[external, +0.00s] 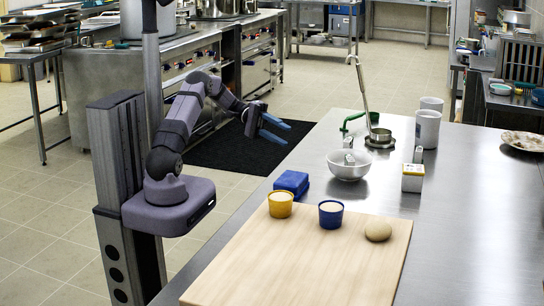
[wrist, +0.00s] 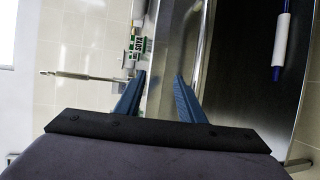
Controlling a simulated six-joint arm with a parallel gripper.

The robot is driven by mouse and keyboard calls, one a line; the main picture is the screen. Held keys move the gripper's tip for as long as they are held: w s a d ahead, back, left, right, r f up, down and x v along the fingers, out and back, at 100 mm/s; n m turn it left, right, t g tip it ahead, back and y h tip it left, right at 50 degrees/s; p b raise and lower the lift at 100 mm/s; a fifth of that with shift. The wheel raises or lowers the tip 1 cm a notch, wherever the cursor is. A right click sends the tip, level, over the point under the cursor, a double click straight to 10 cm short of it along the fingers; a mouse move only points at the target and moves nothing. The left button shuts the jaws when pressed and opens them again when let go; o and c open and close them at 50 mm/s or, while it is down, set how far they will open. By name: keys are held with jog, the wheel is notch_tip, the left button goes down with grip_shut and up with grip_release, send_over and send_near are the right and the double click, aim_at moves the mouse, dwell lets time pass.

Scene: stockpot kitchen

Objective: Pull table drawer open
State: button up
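My gripper (external: 288,134) is beside the left edge of the steel table (external: 480,215) in the external view, with its blue fingers spread. In the wrist view my gripper (wrist: 160,76) is open, with nothing visibly held between the fingertips. A long shiny metal edge (wrist: 209,40) runs just right of the right finger; I cannot tell if it is the drawer's front or handle. Right of it is a dark surface or recess (wrist: 240,75); I cannot tell if this is the drawer's inside. The table's drawer side is hidden in the external view.
A white and blue rod (wrist: 281,45) shows against the dark area. A blue box (external: 291,184), yellow cup (external: 280,206), blue cup (external: 331,216), white bowl (external: 349,168) and cutting board (external: 300,262) are on the table. Floor with a black mat (external: 235,150) lies left.

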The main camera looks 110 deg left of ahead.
notch_tip(320, 180, down, 8)
jog(key=shift+p+x, duration=0.5)
jog(key=shift+x, duration=3.2)
grip_shut()
